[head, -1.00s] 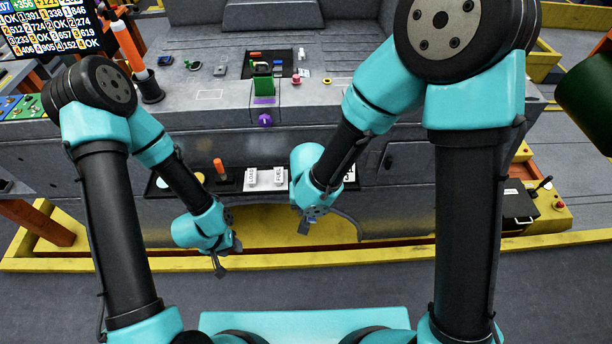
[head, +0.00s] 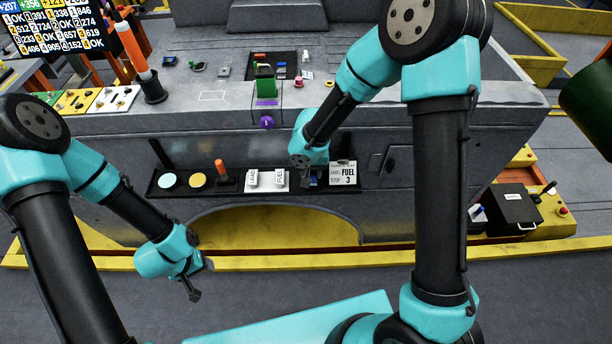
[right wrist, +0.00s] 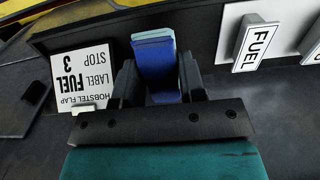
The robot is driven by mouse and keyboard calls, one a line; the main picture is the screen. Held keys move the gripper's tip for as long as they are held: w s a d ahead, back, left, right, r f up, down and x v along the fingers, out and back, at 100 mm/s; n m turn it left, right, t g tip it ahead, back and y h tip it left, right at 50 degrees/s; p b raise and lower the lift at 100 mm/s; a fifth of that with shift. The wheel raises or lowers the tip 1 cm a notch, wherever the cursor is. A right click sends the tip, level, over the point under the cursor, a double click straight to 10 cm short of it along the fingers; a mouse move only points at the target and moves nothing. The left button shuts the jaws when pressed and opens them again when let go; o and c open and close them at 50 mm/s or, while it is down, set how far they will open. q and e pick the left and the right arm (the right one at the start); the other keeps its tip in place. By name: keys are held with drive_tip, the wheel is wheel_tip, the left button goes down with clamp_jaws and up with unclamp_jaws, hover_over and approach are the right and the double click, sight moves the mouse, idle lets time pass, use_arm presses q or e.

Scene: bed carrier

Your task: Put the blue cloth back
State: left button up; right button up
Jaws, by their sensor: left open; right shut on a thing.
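The blue cloth (right wrist: 154,60) is a folded blue piece with a paler top edge. In the right wrist view it stands between the two dark fingers of my right gripper (right wrist: 157,80), which is shut on it. In the head view my right gripper (head: 312,180) is at the dark shelf on the front of the grey console, between the white switches and the "FUEL 3" label; the arm hides most of the cloth there. My left gripper (head: 192,290) is open and empty, low in front of the console, away from the shelf.
The dark shelf (head: 347,204) also bears a pale disc (head: 167,180), a yellow disc (head: 198,180), an orange-handled item (head: 220,168), white fuel switches (head: 266,180) and the label card (head: 343,172). A black box (head: 512,205) stands at right. The floor in front is clear.

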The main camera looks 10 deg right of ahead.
sight(311, 176)
drive_tip(key=shift+d, duration=0.1)
drive_tip(key=shift+w+f, duration=0.2)
drive_tip(key=shift+f, duration=0.7)
drive_tip(key=shift+w+f, duration=0.2)
drive_tip(key=shift+f, duration=0.7)
drive_tip(key=shift+f, duration=0.1)
drive_tip(key=o, duration=1)
drive_tip(key=shift+c, duration=0.2)
wheel_tip(311, 176, up, 12)
drive_tip(key=shift+r, duration=0.1)
drive_tip(key=shift+d, duration=0.1)
